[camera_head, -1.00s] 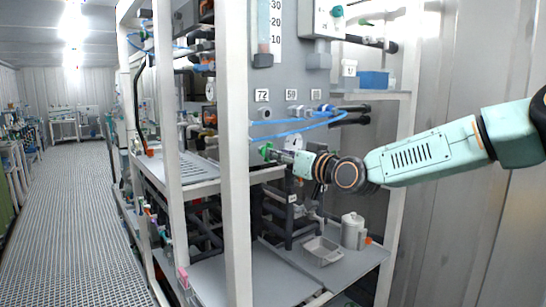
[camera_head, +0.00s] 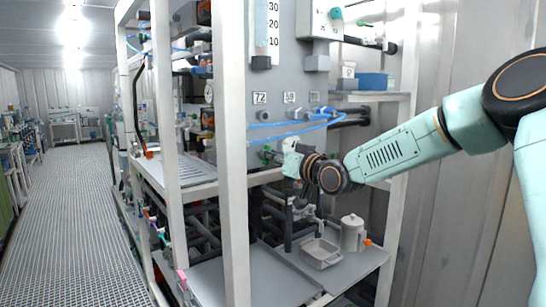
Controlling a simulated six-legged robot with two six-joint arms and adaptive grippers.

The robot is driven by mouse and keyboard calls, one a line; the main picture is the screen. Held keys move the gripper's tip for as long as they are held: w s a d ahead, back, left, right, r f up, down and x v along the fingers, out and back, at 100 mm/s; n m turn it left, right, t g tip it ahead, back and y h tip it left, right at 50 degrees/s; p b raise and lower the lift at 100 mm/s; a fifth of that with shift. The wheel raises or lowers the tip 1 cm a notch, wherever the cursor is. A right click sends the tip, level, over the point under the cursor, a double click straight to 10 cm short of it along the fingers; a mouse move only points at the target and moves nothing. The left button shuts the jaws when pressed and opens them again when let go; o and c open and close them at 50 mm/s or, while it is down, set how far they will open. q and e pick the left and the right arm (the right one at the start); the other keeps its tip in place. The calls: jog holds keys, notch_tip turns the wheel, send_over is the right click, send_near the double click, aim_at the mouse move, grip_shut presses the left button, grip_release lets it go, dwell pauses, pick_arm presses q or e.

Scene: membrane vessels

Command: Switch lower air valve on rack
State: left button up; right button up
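A small green air valve (camera_head: 266,149) sits low on the grey panel (camera_head: 285,75) of the rack, below the blue hoses. My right gripper (camera_head: 277,156) is right at this valve, reaching in from the right. Its fingers are small and partly hidden against the panel, so I cannot tell whether they touch the valve or are open or shut. My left gripper is not in view.
White rack posts (camera_head: 233,150) stand in front and to the left of the panel. Blue hoses (camera_head: 300,128) run just above my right gripper. A metal tray (camera_head: 320,254) and a lidded jug (camera_head: 352,233) stand on the lower shelf. The aisle (camera_head: 75,220) at left is clear.

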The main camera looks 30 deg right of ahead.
jog(key=shift+a, duration=0.15)
grip_shut()
jog(key=shift+d+m+p, duration=0.2)
jog(key=shift+m+p, duration=0.55)
jog(key=shift+m, duration=7.05)
